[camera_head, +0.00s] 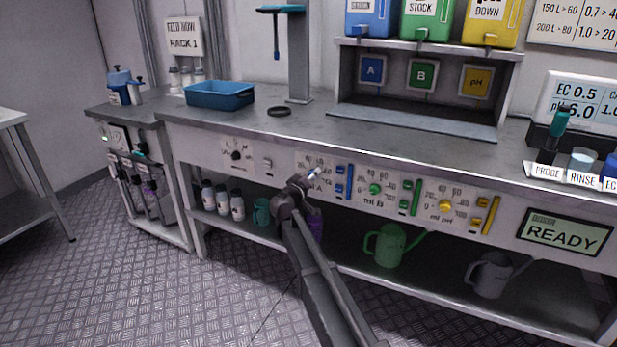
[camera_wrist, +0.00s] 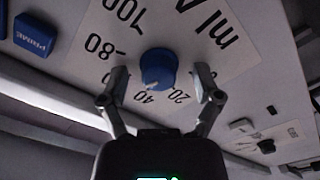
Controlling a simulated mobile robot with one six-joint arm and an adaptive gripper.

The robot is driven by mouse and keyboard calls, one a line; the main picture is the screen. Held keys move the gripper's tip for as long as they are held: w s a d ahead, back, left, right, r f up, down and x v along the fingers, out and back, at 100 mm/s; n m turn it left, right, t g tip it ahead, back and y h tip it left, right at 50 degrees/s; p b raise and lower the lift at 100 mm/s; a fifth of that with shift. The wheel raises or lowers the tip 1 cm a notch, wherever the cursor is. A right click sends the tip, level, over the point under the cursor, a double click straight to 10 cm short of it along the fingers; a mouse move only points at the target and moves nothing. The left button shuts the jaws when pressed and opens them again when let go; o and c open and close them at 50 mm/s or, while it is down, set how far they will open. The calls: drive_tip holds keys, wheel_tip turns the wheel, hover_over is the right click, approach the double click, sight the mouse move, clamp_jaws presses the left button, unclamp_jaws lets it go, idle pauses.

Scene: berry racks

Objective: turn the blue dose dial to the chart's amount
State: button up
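The blue dose dial (camera_wrist: 158,68) sits in the middle of the wrist view on a white scale plate marked "ml A", whose numbers appear upside down. 20, 40, 80 and 100 are readable; the dial's pointer mark is not clear. My gripper (camera_wrist: 162,88) is open, one finger on each side of the dial, with visible gaps. In the head view my gripper (camera_head: 310,178) is at the panel and mostly hides the dial. The wall chart (camera_head: 575,24) is at the upper right, cut off by the frame; "150 L > 60" and "200 L > 80" are readable.
Blue buttons (camera_wrist: 34,36) are beside the dial's scale. The green dial (camera_head: 375,188) and yellow dial (camera_head: 445,206) are to the right, then a screen (camera_head: 563,232) reading READY. The worktop edge overhangs the panel; a shelf with bottles and watering cans (camera_head: 390,247) is below.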

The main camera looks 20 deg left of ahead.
drive_tip(key=shift+s, duration=0.1)
drive_tip(key=s, duration=1.2)
drive_tip(key=shift+a, duration=0.45)
drive_tip(key=shift+w, duration=0.1)
